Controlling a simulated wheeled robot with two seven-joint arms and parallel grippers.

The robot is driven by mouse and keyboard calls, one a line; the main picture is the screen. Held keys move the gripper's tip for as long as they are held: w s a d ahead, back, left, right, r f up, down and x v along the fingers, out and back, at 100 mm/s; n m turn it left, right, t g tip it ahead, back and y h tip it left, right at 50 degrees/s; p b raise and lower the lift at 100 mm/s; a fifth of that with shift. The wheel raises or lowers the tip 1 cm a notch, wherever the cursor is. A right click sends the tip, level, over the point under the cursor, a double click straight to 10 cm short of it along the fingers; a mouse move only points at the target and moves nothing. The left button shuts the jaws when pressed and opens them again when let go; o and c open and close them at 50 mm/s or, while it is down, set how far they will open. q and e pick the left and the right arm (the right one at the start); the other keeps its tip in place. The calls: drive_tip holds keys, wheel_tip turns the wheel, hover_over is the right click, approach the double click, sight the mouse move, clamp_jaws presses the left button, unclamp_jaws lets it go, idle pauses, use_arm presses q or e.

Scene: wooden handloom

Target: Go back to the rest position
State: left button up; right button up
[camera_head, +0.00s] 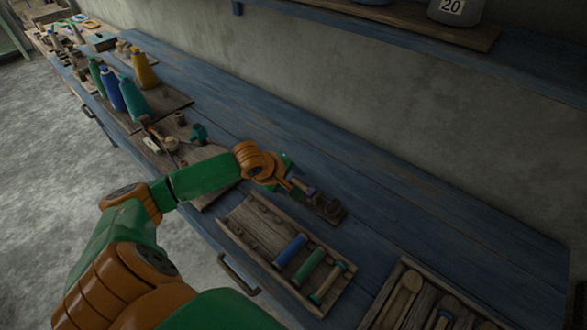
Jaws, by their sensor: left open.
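My left arm, green and orange, comes in from the lower left and reaches over the blue wooden bench (420,215). My left gripper (303,188) is small in the view and open, at the far side of the wooden tray (232,226). Just beyond its fingers is a small dark wooden piece (329,209); I cannot tell whether they touch. My right gripper is not in view.
The tray holds a blue spool (290,250), a green spool (309,266) and a slimmer teal-ended one (328,284). A second tray (399,274) holds wooden tools. Coloured thread cones (133,98) stand at upper left. The bench's right side is clear.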

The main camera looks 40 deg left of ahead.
use_arm(q)
drive_tip(key=shift+s+r, duration=0.25)
drive_tip(key=shift+r, duration=0.1)
